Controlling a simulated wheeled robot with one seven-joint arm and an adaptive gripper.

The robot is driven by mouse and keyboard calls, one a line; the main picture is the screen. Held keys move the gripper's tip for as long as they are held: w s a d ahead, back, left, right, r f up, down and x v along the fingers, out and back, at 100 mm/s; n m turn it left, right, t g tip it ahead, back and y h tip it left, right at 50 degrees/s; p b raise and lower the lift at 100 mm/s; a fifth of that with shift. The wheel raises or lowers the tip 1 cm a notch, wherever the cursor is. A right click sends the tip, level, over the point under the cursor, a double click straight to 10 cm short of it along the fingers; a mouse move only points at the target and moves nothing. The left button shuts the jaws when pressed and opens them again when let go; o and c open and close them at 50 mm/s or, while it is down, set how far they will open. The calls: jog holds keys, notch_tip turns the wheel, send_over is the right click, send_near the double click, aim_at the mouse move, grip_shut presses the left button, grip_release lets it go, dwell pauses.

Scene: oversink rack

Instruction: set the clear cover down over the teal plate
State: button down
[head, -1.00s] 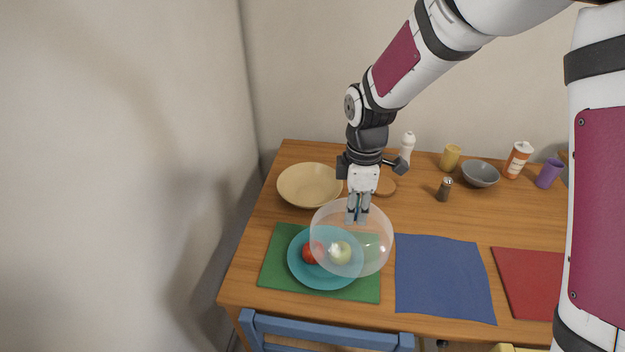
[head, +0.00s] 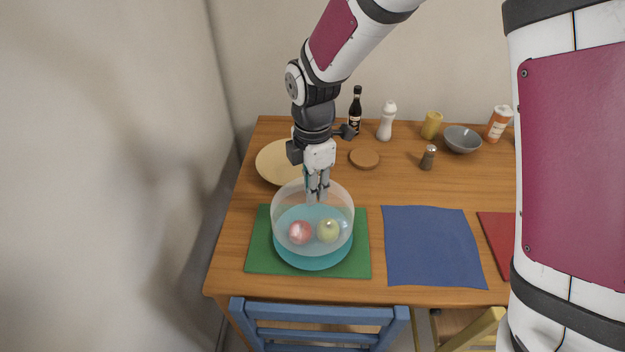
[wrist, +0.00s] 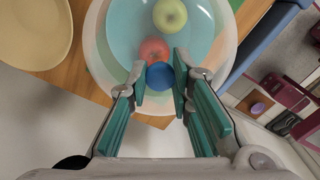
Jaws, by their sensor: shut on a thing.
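The teal plate (head: 312,263) lies on a green placemat (head: 262,255) and holds a red apple (head: 300,232) and a green apple (head: 328,230). The clear cover (head: 283,208) is a see-through dome over the plate and both apples. My gripper (head: 317,198) is above it. In the wrist view my gripper (wrist: 160,82) is shut on the cover's round blue knob (wrist: 160,75). The cover's pale rim (wrist: 97,45) surrounds much of the teal plate there. I cannot tell whether the rim touches the plate or hangs just above it.
A tan bowl (head: 272,165) stands just behind the cover, left of my wrist. A blue mat (head: 432,245) lies to the right, bare. A blue chair (head: 318,314) is at the front edge.

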jog(key=shift+f+b, duration=1.1)
jog(key=shift+f, duration=1.2)
jog(key=shift+f+b, duration=0.3)
jog(key=shift+f, duration=0.35)
jog(key=c, duration=1.3)
grip_release()
jog(key=shift+c, duration=0.2)
jog(key=shift+r, duration=0.1)
notch_tip(320, 180, up, 12)
jog(key=shift+d, duration=0.1)
jog(key=s+d+r+m+t+p, duration=0.1)
jog(key=s+d+r+m, duration=0.3)
jog(key=d+r+m, duration=0.25)
jog(key=s+d+r+m+t+p, duration=0.1)
jog(key=s+d+r+m, duration=0.2)
jog(key=s+d+m, duration=0.4)
jog(key=s+d+r+m+t+p, duration=0.1)
jog(key=s+d+r+m, duration=0.3)
jog(key=s+m, duration=0.6)
jog(key=s+d+t, duration=0.1)
jog(key=d, duration=0.1)
jog(key=shift+s+d+r+p, duration=0.2)
jog(key=shift+d+r+p, duration=0.05)
jog(key=shift+d+p, duration=0.1)
